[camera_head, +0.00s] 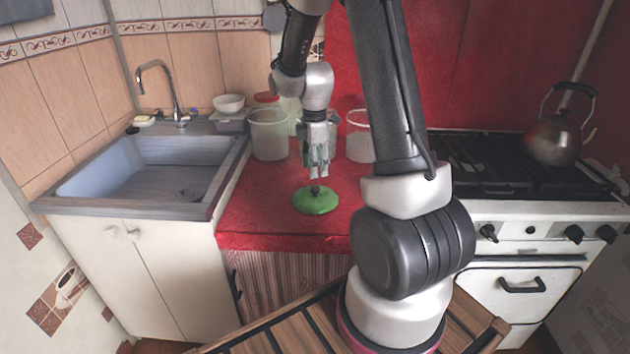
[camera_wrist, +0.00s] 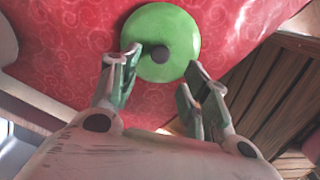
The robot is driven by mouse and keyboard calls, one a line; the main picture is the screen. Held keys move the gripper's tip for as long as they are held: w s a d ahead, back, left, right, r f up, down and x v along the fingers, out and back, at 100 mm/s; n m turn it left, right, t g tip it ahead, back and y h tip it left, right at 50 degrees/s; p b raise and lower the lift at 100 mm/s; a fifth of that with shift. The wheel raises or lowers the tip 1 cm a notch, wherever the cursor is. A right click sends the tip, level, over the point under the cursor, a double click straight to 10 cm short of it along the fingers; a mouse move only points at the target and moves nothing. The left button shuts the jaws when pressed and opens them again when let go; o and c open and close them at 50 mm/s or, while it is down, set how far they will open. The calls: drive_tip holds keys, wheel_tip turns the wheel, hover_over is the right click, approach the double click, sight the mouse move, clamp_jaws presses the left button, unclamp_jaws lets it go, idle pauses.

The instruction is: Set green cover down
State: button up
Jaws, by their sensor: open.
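The green cover (camera_head: 316,201) is a round lid with a dark knob. It lies flat on the red oilcloth counter (camera_head: 262,213), near its front edge. My gripper (camera_head: 319,175) points down just above the cover, with its fingers apart and empty. In the wrist view the green cover (camera_wrist: 168,32) lies beyond the fingertips, with its dark knob showing near the left finger. My gripper (camera_wrist: 158,82) shows there with a clear gap between its two fingers. I see no finger closed on the knob.
Two clear containers (camera_head: 269,134) (camera_head: 359,138) stand behind on the counter, one left and one right of my gripper. A sink (camera_head: 150,165) is at left. A stove (camera_head: 520,215) with a kettle (camera_head: 556,138) is at right. Red cloth is bare left of the cover.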

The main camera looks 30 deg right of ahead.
drive_tip(key=s+a+r+m+t, duration=0.1)
drive_tip(key=s+r+m, duration=0.2)
drive_tip(key=r, duration=0.4)
drive_tip(key=s+a+r+m+t, duration=0.1)
drive_tip(key=s+r+m, duration=0.1)
drive_tip(key=s+r, duration=0.35)
drive_tip(key=s+a+r+m+t, duration=0.1)
drive_tip(key=s+r+m, duration=0.3)
drive_tip(key=s, duration=0.3)
drive_tip(key=s+a+r+m+t, duration=0.1)
drive_tip(key=s+a+r+m, duration=0.1)
drive_tip(key=s+r+m, duration=0.2)
drive_tip(key=s+m, duration=0.2)
drive_tip(key=s, duration=0.2)
drive_tip(key=shift+s+r+m, duration=0.15)
drive_tip(key=shift+r+m, duration=0.2)
drive_tip(key=shift+m, duration=0.05)
